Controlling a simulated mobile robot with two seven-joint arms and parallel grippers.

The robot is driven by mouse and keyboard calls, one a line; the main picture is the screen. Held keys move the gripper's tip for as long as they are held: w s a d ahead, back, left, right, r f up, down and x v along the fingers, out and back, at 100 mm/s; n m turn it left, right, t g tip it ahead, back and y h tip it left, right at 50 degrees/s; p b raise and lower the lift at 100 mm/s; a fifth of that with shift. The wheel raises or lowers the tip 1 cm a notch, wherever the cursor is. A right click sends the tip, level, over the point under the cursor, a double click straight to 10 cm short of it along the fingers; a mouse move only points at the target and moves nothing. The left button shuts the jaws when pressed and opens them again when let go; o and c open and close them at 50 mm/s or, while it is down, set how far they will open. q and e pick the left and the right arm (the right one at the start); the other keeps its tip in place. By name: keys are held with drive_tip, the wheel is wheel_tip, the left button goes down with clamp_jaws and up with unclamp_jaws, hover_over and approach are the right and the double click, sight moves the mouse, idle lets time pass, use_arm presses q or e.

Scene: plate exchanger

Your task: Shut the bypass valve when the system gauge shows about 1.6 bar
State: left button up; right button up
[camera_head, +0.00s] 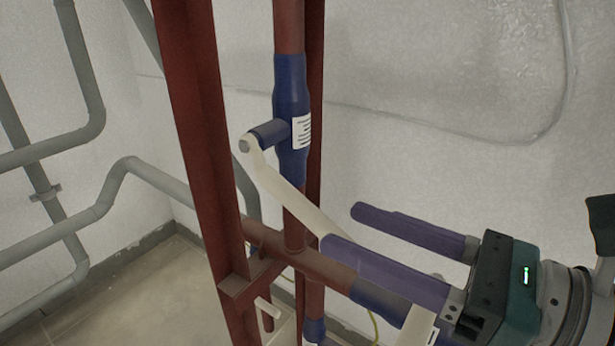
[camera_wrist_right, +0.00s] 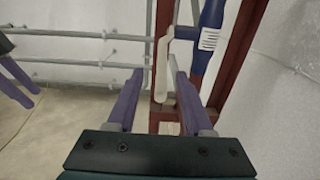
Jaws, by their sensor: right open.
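A blue valve (camera_head: 291,100) with a white label sits on a red vertical pipe. Its cream lever (camera_head: 285,190) slants down to the right from the pivot. My right gripper (camera_head: 342,227) has its purple fingers apart at the lever's lower end. In the right wrist view the lever (camera_wrist_right: 162,75) hangs between the two fingertips, and I see no grip on it. My left gripper (camera_wrist_right: 32,98) shows at the left edge of that view, fingers apart and empty. I cannot tell by a label which valve is the bypass. No gauge is in view.
A red steel post (camera_head: 205,130) stands just left of the valve. A second blue valve part (camera_head: 380,299) lies on the lower red pipe, partly behind my gripper. Grey pipes (camera_head: 75,140) run along the left wall.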

sight(319, 212)
drive_tip(key=x, duration=0.6)
drive_tip(key=shift+w+r, duration=0.1)
drive_tip(key=shift+w, duration=0.1)
clamp_jaws()
idle(1.1)
